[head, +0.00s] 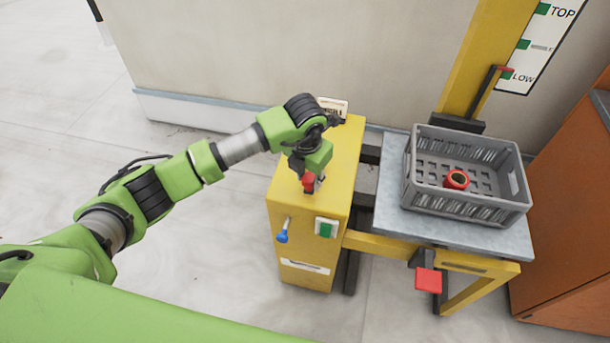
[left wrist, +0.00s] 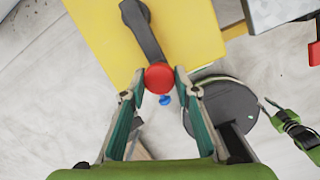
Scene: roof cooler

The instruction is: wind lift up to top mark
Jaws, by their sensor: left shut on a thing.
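My left gripper (head: 312,188) comes down over the yellow winch box (head: 338,160). It is shut on the red crank knob (left wrist: 160,77), which sits between its two fingers in the left wrist view. The black crank arm (left wrist: 142,30) runs from the knob over the box's top. The lift's grey platform (head: 455,228) stands right of the box. The red pointer (head: 504,70) on the yellow mast (head: 481,55) is level with the LOW mark (head: 508,75). The TOP mark (head: 542,9) is well above. A green part of mine, perhaps the right gripper, shows in the left wrist view.
A grey crate (head: 467,208) holding a red roll (head: 457,180) stands on the platform. The box front carries a blue-tipped lever (head: 282,236) and a green button (head: 326,229). A red pedal (head: 428,280) sits below the platform. An orange cabinet (head: 570,220) stands close at right.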

